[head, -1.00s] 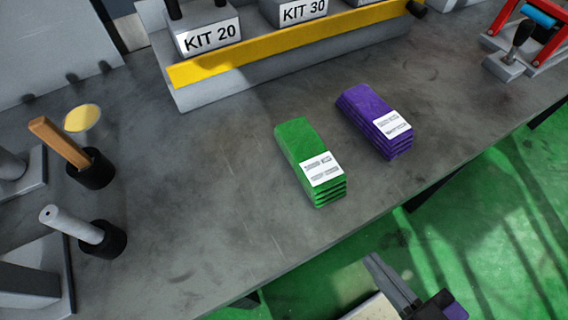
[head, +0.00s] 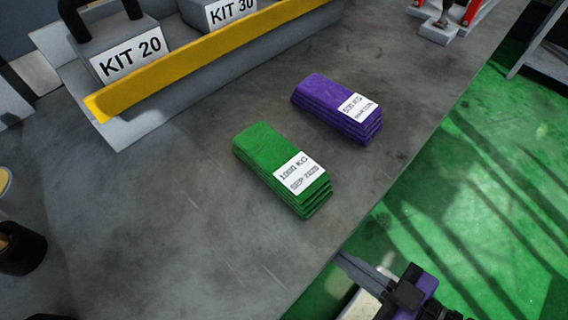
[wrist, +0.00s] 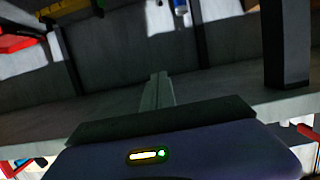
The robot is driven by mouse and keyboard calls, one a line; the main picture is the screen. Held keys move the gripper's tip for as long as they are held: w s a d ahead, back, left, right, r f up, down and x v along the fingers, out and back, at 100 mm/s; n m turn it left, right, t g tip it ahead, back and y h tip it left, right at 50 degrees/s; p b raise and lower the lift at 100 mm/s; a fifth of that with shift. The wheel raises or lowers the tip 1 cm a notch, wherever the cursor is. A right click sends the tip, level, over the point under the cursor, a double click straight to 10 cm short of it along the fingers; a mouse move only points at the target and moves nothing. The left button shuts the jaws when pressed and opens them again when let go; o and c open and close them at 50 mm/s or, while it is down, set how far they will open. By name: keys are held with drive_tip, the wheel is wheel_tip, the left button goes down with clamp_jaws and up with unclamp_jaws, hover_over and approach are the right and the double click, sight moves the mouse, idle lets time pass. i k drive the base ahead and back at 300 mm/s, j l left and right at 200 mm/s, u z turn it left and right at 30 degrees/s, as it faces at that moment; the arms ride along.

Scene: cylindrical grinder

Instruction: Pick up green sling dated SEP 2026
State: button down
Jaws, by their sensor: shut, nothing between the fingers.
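The green sling (head: 270,160) lies folded in a stack on the grey bench in the head view. Its white label reads 1000 KG and what looks like SEP 2026, though the date is small. A purple folded sling (head: 330,100) with a 500 KG label lies just behind it to the right; its date is too blurred to read. My gripper (head: 345,262) is at the bottom of the head view, near the bench's front edge, apart from both slings. The wrist view shows its fingers (wrist: 157,90) together and empty; neither sling shows there.
Grey boxes marked KIT 20 (head: 130,55) and KIT 30 (head: 228,10) stand behind a yellow rail (head: 215,60) at the back. A black holder (head: 20,250) is at the left edge. A red-framed device (head: 470,12) is at the top right. Bench around the slings is clear.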

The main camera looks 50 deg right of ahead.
sight(304, 186)
drive_tip(key=k+j+z, duration=1.1)
drive_tip(key=i+l, duration=0.1)
